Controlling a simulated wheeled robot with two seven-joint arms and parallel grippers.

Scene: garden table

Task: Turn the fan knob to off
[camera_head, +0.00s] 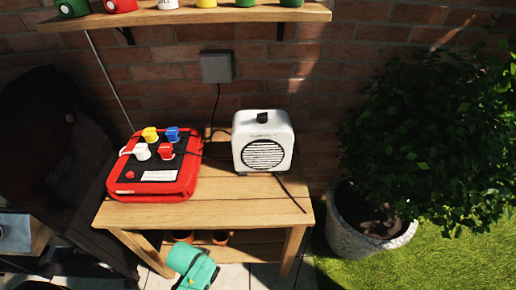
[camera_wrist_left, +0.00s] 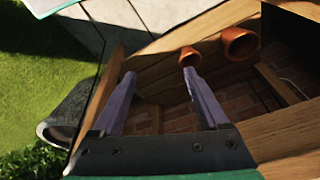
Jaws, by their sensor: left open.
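The white fan heater (camera_head: 263,145) stands on the wooden table with its round dark grille facing me. Its black fan knob (camera_head: 262,117) is on the top; I cannot read its setting. My left gripper shows as a teal body (camera_head: 192,268) at the bottom of the head view, in front of the table's front edge, below and left of the fan. In the left wrist view its two purple-grey fingers (camera_wrist_left: 160,77) are apart with nothing between them. The fan is not in the wrist view. My right gripper is not in view.
A red box with coloured plugs (camera_head: 155,175) sits left of the fan on the wooden table (camera_head: 240,210). A shelf (camera_head: 190,16) with cups hangs above. Clay pots (camera_wrist_left: 240,43) stand beneath the tabletop. A potted bush (camera_head: 370,235) is at right. The tabletop's front right is mostly clear.

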